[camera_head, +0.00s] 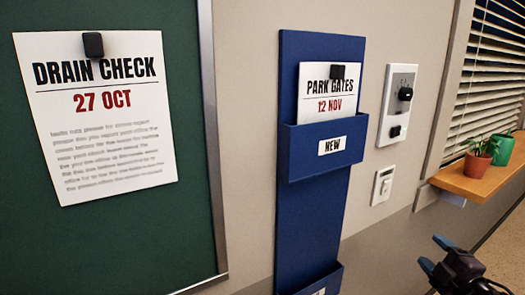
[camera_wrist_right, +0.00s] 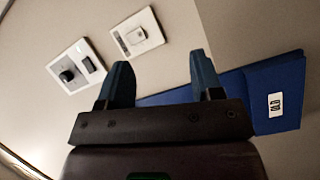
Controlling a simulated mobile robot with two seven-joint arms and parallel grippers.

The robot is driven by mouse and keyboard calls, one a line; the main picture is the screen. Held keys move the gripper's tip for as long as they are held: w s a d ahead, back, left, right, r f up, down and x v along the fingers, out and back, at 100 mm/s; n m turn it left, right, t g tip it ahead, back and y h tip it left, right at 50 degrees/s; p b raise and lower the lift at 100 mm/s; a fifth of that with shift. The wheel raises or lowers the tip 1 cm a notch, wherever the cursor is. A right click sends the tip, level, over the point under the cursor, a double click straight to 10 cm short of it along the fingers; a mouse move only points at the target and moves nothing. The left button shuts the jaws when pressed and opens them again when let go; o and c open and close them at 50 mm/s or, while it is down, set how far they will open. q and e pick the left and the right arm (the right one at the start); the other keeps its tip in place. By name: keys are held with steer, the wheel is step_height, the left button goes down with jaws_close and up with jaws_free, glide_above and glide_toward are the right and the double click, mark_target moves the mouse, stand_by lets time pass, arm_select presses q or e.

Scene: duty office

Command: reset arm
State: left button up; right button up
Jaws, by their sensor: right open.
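My right gripper (camera_head: 435,254) shows at the lower right of the head view, in front of the grey lower wall and below the window sill. In the right wrist view its two blue fingers (camera_wrist_right: 162,75) stand wide apart. Nothing is between them. The gripper is apart from the blue wall holder (camera_head: 310,215), which lies behind and beside the fingers in the wrist view (camera_wrist_right: 290,75). My left gripper is in neither view.
A green board (camera_head: 110,245) holds a "DRAIN CHECK" sheet (camera_head: 105,150). A "PARK GATES" sheet (camera_head: 325,105) stands in the "NEW" pocket (camera_head: 315,170). A panel with black knobs (camera_head: 400,90) and a switch (camera_head: 383,186) are right of the holder.

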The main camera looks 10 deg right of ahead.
steer(key=s+a+f+m+g, duration=0.3)
steer(key=s+a+f+m, duration=0.3)
steer(key=s+a+f, duration=0.3)
steer(key=s+a+f+m+g+p, duration=0.1)
steer(key=s+a+f+m+g, duration=0.3)
steer(key=s+f, duration=1.1)
steer(key=a+m, duration=0.3)
steer(key=a, duration=0.2)
steer(key=shift+a+p, duration=0.3)
steer(key=shift+a, duration=0.05)
